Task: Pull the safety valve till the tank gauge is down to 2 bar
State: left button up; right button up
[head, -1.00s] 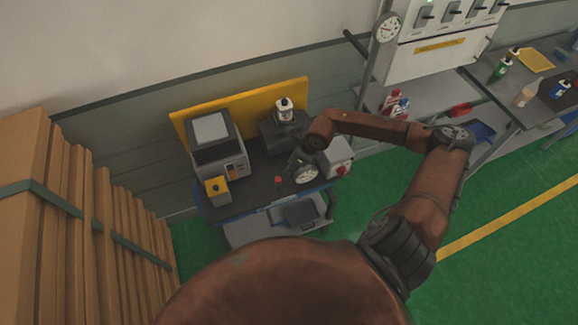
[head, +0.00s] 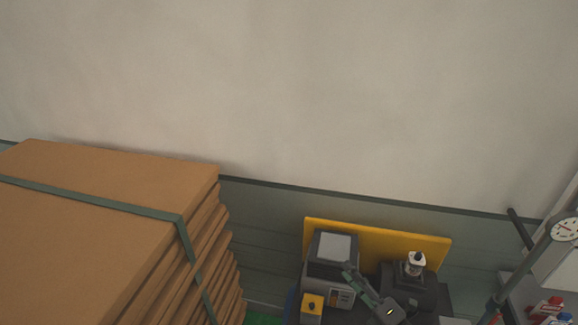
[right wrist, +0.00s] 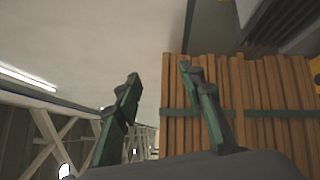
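A round white dial (head: 565,229) shows at the right edge of the head view, on a grey post. Its reading is too small to tell, and I cannot tell whether it is the tank gauge. I cannot make out the safety valve in either view. My right gripper (head: 349,271) is over the bench, in front of a grey machine (head: 322,268). In the right wrist view its two green fingers (right wrist: 159,73) stand apart with nothing between them. My left gripper is not in view.
A tall strapped stack of brown boards (head: 100,220) stands left of the bench. A yellow panel (head: 385,239) backs the bench. A dark device with a white-topped part (head: 415,264) and a small yellow box (head: 312,306) are there. Red bottles (head: 547,306) stand at right.

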jog(key=d+f+m+t+h, duration=0.2)
jog(key=d+m+h, duration=0.6)
jog(key=d+m, duration=0.35)
jog(key=s+d+f+m+g+h, duration=0.35)
jog(key=s+d+f+m, duration=0.2)
jog(key=f, duration=0.25)
jog(key=s+d+f+m+g+h, duration=0.35)
jog(key=s+d+f+m, duration=0.2)
jog(key=f, duration=0.35)
jog(key=s+a+f+m+g+y, duration=0.2)
jog(key=s+f+g, duration=0.2)
jog(key=s+f, duration=0.3)
jog(key=s+a+f+m+g+y, duration=0.2)
jog(key=s+a+f+m+g, duration=0.15)
jog(key=s, duration=0.65)
notch_tip(320, 180, down, 38)
jog(key=s+n+g+b, duration=0.1)
jog(key=n+b, duration=0.1)
jog(key=b, duration=0.6)
jog(key=s+f+b, duration=0.3)
jog(key=s+f, duration=0.7)
jog(key=f, duration=0.2)
jog(key=s+f+g+b, duration=0.1)
jog(key=s+f+b, duration=0.3)
jog(key=s+f, duration=0.6)
notch_tip(320, 180, down, 3)
jog(key=shift+a+r+y, duration=0.1)
jog(key=shift+a+y, duration=0.15)
jog(key=shift+y, duration=0.15)
